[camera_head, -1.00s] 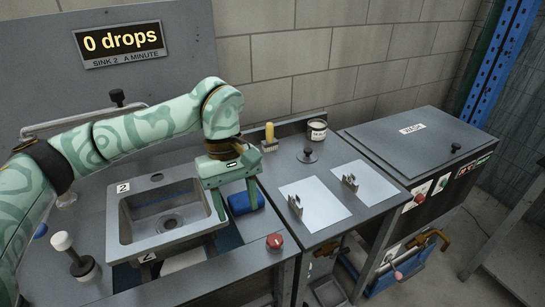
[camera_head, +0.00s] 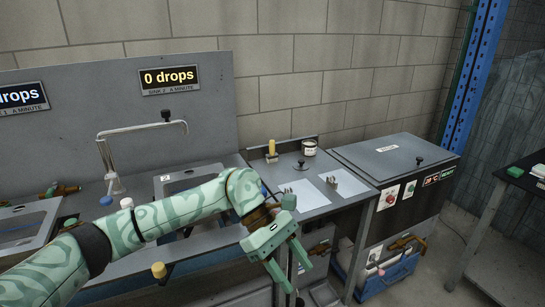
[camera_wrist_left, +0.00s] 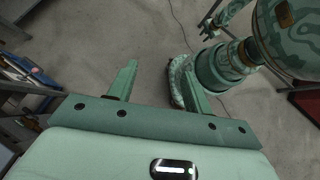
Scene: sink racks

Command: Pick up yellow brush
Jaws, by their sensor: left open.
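A yellow upright piece (camera_head: 272,147), which looks like the yellow brush's handle, stands in a small holder at the back of the counter, near the wall. Its lower part is hidden in the holder. My left gripper (camera_head: 298,277) is open and empty in front of the counter's front edge, pointing down, well apart from the yellow piece and nearer to me. In the left wrist view, its two fingers (camera_wrist_left: 158,75) are spread with only grey floor between them.
My left arm covers much of sink 2 (camera_head: 165,186). A labelled jar (camera_head: 309,147) stands right of the yellow piece. Two white sheets with small metal clips lie on the counter. A grey lidded machine (camera_head: 395,158) stands to the right. A blue crate (camera_head: 388,277) is below it.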

